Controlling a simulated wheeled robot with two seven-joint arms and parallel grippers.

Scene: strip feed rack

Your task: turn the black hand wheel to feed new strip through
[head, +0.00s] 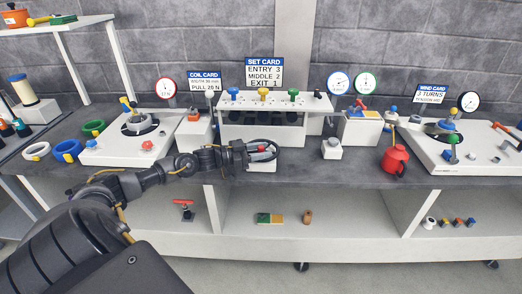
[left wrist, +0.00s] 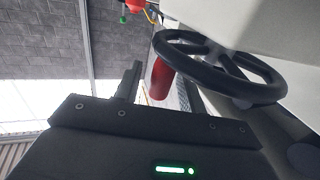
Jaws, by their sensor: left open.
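The black hand wheel (left wrist: 200,73) shows close up in the left wrist view, with spokes and a red grip (left wrist: 160,79) standing out from its rim. In the head view a small red part (head: 262,156) shows at my left gripper (head: 268,149), in front of the strip rack (head: 232,128); most of the wheel is hidden there by the gripper. My left gripper is open, and in the left wrist view its fingers (left wrist: 162,88) stand on either side of the red grip. I cannot tell whether they touch it. My right gripper is not in view.
The set card (head: 264,72) stands behind the rack and reads entry 3, middle 2, exit 1. Blue, yellow and green knobs top the rack. A white coil unit (head: 100,152) is left, a red can (head: 395,160) and a winder unit (head: 425,155) right.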

